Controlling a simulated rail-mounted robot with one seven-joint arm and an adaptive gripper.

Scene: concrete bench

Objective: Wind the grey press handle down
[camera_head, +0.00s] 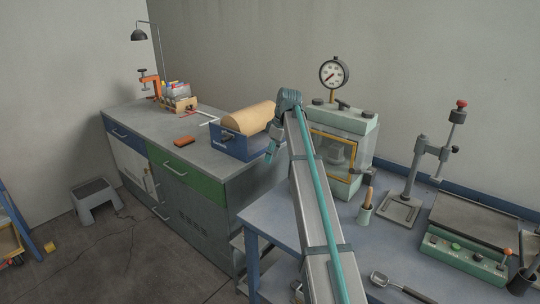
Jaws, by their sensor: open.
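A grey bench press (403,200) stands on the blue-grey bench at the right, with a square base and an upright column. A grey handle (452,130) with a red knob rises at its upper right; I take this to be the press handle. My gripper (271,153) hangs at the end of my arm near the middle of the picture, in front of the blue tray's right end. It is open, small and far to the left of the press handle, touching nothing that I can make out.
A pale green machine (362,122) with a yellow-framed window and a dial gauge (334,73) stands between my gripper and the press. A blue tray (238,147) holds a tan roll.

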